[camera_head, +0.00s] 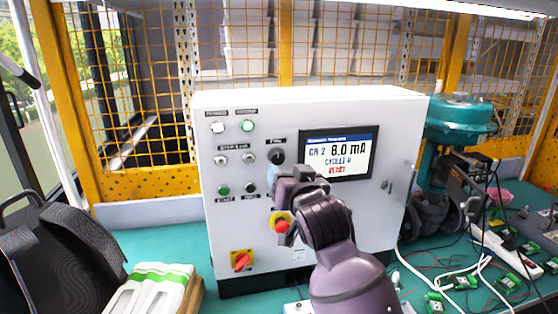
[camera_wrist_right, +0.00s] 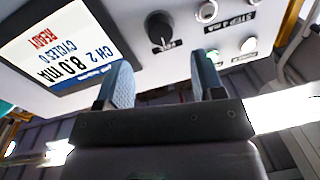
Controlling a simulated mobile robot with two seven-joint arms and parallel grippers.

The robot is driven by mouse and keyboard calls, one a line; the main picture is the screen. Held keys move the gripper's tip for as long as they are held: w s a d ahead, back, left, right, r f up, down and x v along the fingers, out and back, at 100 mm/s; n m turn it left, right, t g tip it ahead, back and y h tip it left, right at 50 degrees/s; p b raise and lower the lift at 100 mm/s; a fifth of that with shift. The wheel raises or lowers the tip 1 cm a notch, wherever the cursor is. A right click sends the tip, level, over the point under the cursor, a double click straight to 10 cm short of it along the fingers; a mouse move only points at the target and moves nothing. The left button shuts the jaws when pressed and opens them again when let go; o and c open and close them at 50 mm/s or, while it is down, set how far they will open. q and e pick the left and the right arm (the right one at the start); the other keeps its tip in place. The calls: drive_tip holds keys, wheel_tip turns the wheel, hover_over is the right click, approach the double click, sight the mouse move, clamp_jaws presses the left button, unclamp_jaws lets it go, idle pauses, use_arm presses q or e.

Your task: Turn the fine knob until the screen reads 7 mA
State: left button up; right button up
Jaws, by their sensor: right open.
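The fine knob (camera_head: 277,157) is black and round, on the front of a white cabinet (camera_head: 300,112), left of the screen (camera_head: 339,155). The screen reads CH 2, 8.0 mA, CYCLES 0, READY. My right gripper (camera_head: 282,174) is in front of the panel just below the knob, and its arm hides part of the lower panel. In the right wrist view, which is upside down, the knob (camera_wrist_right: 160,28) lies beyond the open fingertips (camera_wrist_right: 163,75), with nothing between them. The screen (camera_wrist_right: 58,45) shows there too. My left gripper is not in view.
Buttons (camera_head: 247,126) surround the knob on the panel. A teal valve actuator (camera_head: 462,115), cables and green boards (camera_head: 507,283) occupy the right side of the bench.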

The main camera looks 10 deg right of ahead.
sight(279, 160)
drive_tip(key=shift+w+a+p, duration=0.2)
drive_tip(key=shift+w+p, duration=0.3)
drive_tip(key=shift+w, duration=3)
drive_tip(key=shift+c, duration=0.3)
drive_tip(key=c, duration=0.9)
drive_tip(key=shift+o, duration=0.2)
drive_tip(key=shift+n, duration=0.4)
drive_tip(key=n, duration=0.3)
drive_tip(key=shift+n, duration=0.3)
drive_tip(key=shift+n+g, duration=0.3)
drive_tip(key=shift+n, duration=1.2)
